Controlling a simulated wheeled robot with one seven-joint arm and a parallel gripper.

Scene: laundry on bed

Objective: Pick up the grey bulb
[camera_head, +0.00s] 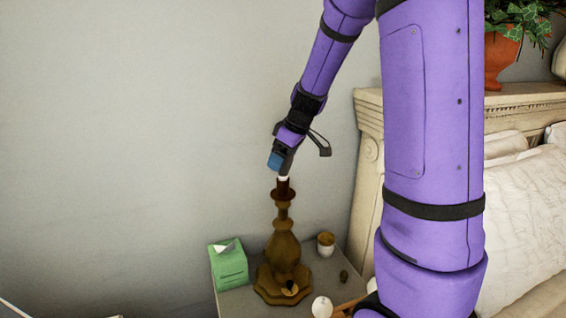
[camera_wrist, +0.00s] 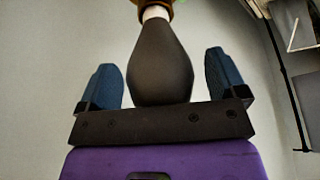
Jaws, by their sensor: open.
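The grey bulb (camera_wrist: 160,65) is dark grey and tapers to a white neck (camera_wrist: 155,13) that meets the brown lamp at the top of the wrist view. In the head view only a small white part (camera_head: 283,179) shows above the lamp (camera_head: 284,245); my gripper hides the rest. My gripper (camera_wrist: 161,76) is open, with one blue finger on each side of the bulb. Narrow gaps show between fingers and bulb. In the head view my gripper (camera_head: 276,160) is at the top of the lamp, pointing down.
The lamp stands on a nightstand (camera_head: 235,300) with a green tissue box (camera_head: 229,264), a small cup (camera_head: 326,244) and a white round object (camera_head: 322,307). The bed's headboard (camera_head: 368,150) and pillows (camera_head: 525,205) are at right. Bare wall fills the left.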

